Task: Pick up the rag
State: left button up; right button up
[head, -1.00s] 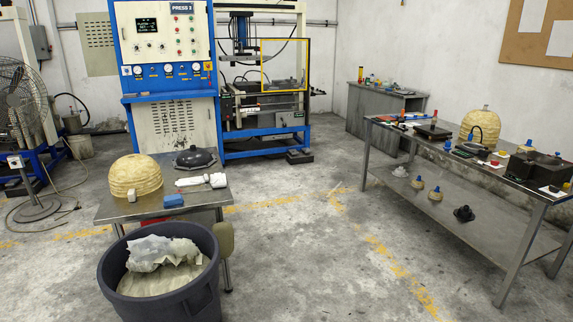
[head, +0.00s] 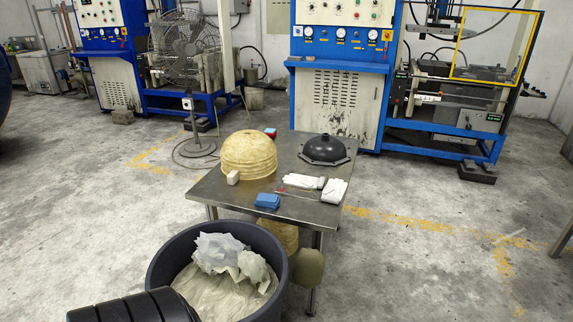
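A metal table (head: 215,189) stands in the middle of the head view. A folded white cloth (head: 336,191), which looks like the rag, lies flat near its right corner. Beside it lies another flat white cloth-like piece (head: 302,182), perhaps gloves, with a thin red-tipped tool in front. A small blue block or folded cloth (head: 267,201) lies at the table's front edge. Neither of my grippers is in view.
A cream ribbed dome (head: 249,156), a black flanged dome (head: 325,150) and a small beige block (head: 233,177) share the table. A dark bin (head: 168,246) with crumpled pale material stands in front. A fan (head: 186,45) and blue presses stand behind. Floor at right is clear.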

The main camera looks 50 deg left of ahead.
aim_at(267, 201)
jog(key=i+u, duration=0.4)
jog(key=i+l+u, duration=0.15)
jog(key=u, duration=0.25)
jog(key=i+l+u, duration=0.4)
jog(key=j, duration=0.1)
